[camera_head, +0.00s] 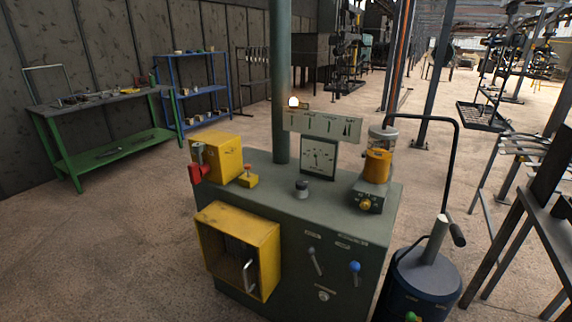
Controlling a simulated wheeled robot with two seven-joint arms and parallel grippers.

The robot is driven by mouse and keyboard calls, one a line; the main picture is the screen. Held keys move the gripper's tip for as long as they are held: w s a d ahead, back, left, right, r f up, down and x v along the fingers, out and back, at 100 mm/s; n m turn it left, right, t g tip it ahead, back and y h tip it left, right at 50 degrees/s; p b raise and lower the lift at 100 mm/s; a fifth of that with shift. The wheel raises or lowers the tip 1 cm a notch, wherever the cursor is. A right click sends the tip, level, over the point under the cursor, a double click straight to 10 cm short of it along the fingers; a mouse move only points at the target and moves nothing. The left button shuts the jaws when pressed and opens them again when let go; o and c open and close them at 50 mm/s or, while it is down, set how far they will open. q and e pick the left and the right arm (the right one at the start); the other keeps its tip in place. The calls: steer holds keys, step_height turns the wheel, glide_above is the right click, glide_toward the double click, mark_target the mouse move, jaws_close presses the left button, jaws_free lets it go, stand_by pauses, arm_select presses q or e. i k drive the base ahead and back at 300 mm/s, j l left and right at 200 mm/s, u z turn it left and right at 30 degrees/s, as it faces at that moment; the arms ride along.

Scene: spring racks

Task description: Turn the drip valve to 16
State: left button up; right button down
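A clear cylinder (382,138) with an amber-yellow lower part (376,167) stands on a small grey-green box at the right end of the machine's top. A yellow knob (366,203) sits on the front of that box and looks like the drip valve. Its marks are too small to read, so I cannot tell its setting. A black knob (302,187) stands on the top nearer the middle. Neither of my grippers is in view.
A blue-black drum (425,280) with a bent pipe stands at right. Open floor lies left.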

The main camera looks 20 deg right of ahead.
mark_target(365, 205)
steer(key=z, duration=1.25)
steer(key=i+j+z, duration=0.15)
